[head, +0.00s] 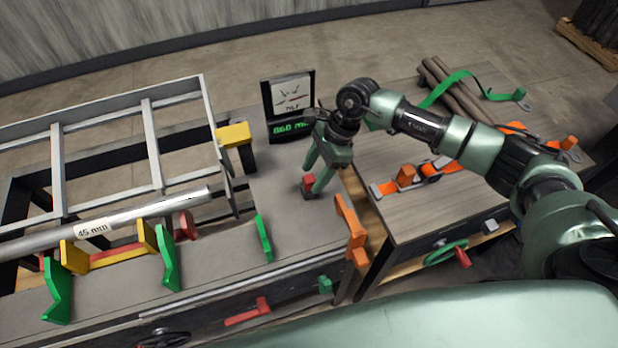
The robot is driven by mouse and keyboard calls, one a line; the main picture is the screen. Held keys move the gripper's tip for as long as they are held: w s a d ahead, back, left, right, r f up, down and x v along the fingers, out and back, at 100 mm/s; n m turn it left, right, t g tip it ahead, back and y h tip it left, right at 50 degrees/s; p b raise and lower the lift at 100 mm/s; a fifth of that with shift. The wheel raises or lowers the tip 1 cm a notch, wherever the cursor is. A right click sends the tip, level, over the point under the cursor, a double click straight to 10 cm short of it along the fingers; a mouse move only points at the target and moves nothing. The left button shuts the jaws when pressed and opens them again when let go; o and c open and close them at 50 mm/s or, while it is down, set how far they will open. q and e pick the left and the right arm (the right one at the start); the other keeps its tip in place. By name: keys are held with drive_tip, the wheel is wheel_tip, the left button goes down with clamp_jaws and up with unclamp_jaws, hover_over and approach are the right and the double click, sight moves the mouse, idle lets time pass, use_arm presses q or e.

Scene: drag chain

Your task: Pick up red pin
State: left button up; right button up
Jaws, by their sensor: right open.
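A small red piece (308,184), which looks like the red pin, is on the grey bench top (285,220) near its right edge. My right gripper (317,178) points down right at it from above. Its green fingers are open, with one fingertip close beside the red piece and partly covering it. I cannot tell whether the fingers touch it. My left gripper is not in view.
A grey tube marked 45 mm (100,228) lies across yellow and green holders at left. A small display (289,105) stands behind my right gripper. An orange bracket (351,228) stands at the bench edge. Orange straps (425,172) lie on the wooden table (400,212).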

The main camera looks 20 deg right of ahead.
sight(311, 177)
drive_tip(key=shift+x, duration=0.9)
clamp_jaws()
drive_tip(key=shift+r, duration=0.1)
wheel_tip(311, 177, up, 20)
drive_tip(key=b, duration=0.4)
drive_tip(key=c, duration=1.1)
unclamp_jaws()
clamp_jaws()
